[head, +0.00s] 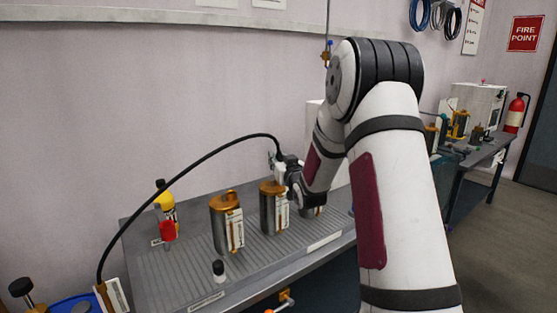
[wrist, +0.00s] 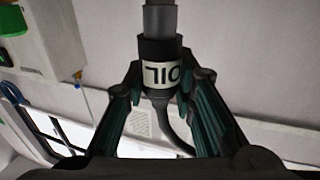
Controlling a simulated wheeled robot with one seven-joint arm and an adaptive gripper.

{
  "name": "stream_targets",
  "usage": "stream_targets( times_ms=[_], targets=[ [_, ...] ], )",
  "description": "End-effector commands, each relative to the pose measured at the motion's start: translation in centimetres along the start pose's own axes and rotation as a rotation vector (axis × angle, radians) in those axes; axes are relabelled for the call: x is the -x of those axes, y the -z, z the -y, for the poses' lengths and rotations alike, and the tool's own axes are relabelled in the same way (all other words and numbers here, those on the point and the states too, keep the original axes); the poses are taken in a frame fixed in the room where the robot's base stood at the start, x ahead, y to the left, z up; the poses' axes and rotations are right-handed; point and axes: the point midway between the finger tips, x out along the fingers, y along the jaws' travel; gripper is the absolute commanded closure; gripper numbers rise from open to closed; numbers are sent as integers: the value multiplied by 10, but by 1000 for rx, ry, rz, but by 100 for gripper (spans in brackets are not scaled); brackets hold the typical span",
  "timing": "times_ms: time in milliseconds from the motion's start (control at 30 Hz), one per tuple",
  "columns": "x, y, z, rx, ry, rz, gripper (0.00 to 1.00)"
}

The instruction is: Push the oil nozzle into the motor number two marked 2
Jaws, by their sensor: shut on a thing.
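My gripper (head: 285,168) is above the middle motor in the head view. In the wrist view its two fingers (wrist: 161,84) are shut on the oil nozzle (wrist: 160,48), which has a white band lettered OIL and a grey tip. A black hose (head: 190,158) arches from the nozzle to the lower left. Whether the nozzle touches the middle motor's top is unclear.
A second bench with equipment (head: 483,152) stands at the right. The bench's left front is mostly clear.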

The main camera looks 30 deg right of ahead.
Motion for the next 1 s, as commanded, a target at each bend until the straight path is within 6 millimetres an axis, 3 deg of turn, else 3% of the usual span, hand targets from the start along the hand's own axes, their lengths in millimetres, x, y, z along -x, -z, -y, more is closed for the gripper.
stream_targets(
  times_ms=[533, 567, 667, 1000],
  targets=[
    [0, -8, 0, 0, 0, 3, 100],
    [0, -8, 0, -1, 0, 4, 73],
    [0, -8, 0, 0, 0, 3, 52],
    [2, -7, 0, 0, 0, 2, 52]
  ],
)
